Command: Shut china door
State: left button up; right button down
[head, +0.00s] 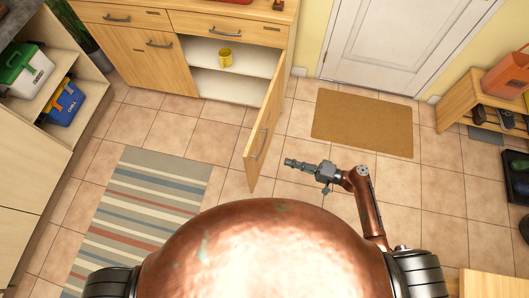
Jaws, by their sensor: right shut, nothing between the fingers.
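The wooden cabinet (140,57) stands at the top left, with two drawers above its doors. Its right-hand door (263,125) is swung wide open into the room, with a grey bar handle (264,143) on its right face. The open compartment shows a white shelf (253,62) with a yellow cup (225,56) on it. My right gripper (287,162) is shut and empty, pointing left, a little to the right of the door's outer end in the picture; I cannot tell the exact gap. My left gripper is not in view.
A striped rug (140,220) lies on the tiled floor at left. A brown doormat (362,123) lies before the white room door (390,40). Shelves with boxes stand at far left, and a wooden shoe rack (465,100) at right. Tiles around the cabinet door look clear.

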aim_at(250, 150)
jog(key=x, duration=1.4)
jog(key=shift+r, duration=0.4)
jog(key=shift+a, duration=0.15)
